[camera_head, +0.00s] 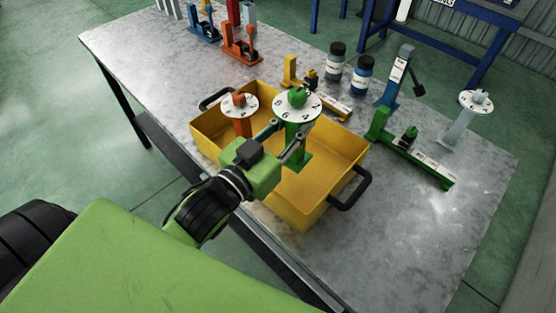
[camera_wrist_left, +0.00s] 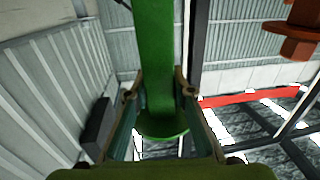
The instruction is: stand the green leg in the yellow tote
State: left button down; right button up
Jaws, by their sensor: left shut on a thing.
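The green leg (camera_head: 293,140) is upright, with a white numbered dial and green knob at its top. My left gripper (camera_head: 287,138) is shut on its post, below the dial. Its green foot shows inside the outline of the yellow tote (camera_head: 311,210); I cannot tell if it touches the tote's floor. In the left wrist view, the green leg (camera_wrist_left: 158,60) runs between the two fingers (camera_wrist_left: 158,90). An orange leg (camera_head: 243,125) with a similar dial stands in the tote's left part. My right gripper is not in view.
The grey table (camera_head: 400,260) is clear at its front right. Beyond the tote lie a yellow part (camera_head: 290,72), two dark jars (camera_head: 361,76), a green bar-shaped part (camera_head: 420,155), a blue stand (camera_head: 395,80) and a grey leg (camera_head: 462,125). The tote has black handles (camera_head: 352,190).

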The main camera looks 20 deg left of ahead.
aim_at(291, 159)
pick_arm(q)
jog(key=shift+w+d+f+m+h, duration=0.15)
jog(key=shift+w+d+m+h, duration=0.05)
jog(key=shift+m+h, duration=0.25)
notch_tip(291, 159, down, 6)
jog(key=shift+d+r, duration=0.1)
jog(key=shift+d, duration=0.05)
notch_tip(291, 159, down, 4)
jog(key=shift+r, duration=0.15)
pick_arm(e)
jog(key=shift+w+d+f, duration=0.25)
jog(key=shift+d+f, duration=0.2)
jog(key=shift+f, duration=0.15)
pick_arm(q)
jog(key=shift+b, duration=0.3)
jog(key=c, duration=1.8)
grip_release()
jog(key=shift+f, duration=0.25)
jog(key=shift+o, duration=0.2)
jog(key=shift+s, duration=0.1)
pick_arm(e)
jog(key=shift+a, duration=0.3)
